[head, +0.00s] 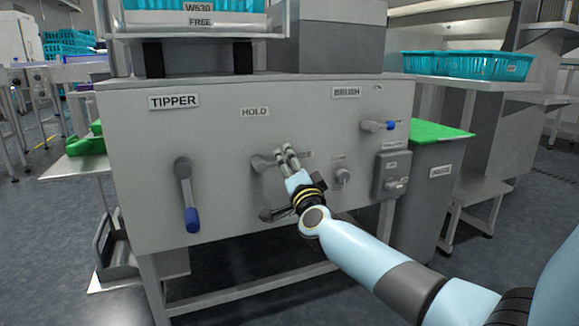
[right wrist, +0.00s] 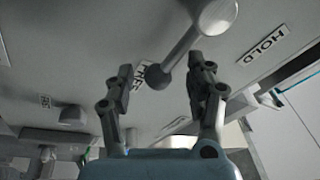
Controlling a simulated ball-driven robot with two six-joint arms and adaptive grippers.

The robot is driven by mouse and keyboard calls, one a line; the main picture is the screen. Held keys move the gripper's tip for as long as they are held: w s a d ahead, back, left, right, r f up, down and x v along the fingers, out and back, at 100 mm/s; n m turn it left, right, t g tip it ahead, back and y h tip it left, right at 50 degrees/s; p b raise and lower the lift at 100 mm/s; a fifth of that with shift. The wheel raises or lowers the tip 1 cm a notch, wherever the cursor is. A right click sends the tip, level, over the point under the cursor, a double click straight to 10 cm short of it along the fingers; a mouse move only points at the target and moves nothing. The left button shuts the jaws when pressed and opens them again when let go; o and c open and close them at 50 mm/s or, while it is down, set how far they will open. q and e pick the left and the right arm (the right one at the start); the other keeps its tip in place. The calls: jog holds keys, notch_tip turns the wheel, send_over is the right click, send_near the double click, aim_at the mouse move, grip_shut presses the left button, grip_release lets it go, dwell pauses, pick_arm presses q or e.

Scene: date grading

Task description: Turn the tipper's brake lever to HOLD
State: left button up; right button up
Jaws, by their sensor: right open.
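The brake lever (head: 261,163) is a grey lever on the front panel, below and right of the HOLD label (head: 254,112). In the right wrist view its round hub (right wrist: 216,15) is at the top, and its arm runs down-left to a dark knob (right wrist: 155,77) at the FREE label (right wrist: 140,80). The HOLD label (right wrist: 264,46) is to the right there. My right gripper (head: 286,152) is open at the lever's end. In the right wrist view its fingers (right wrist: 160,72) appear either side of the knob; contact is unclear. My left gripper is not in view.
A blue-ended lever (head: 190,200) hangs down under the TIPPER label (head: 174,101). A round knob (head: 343,176), a blue-tipped lever (head: 378,126) and a grey switch box (head: 393,175) are to the right. A dark handle (head: 272,214) lies partly behind my wrist.

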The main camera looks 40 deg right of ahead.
jog(key=shift+w+d+r, duration=0.15)
jog(key=shift+w+d, duration=0.1)
jog(key=shift+w, duration=0.3)
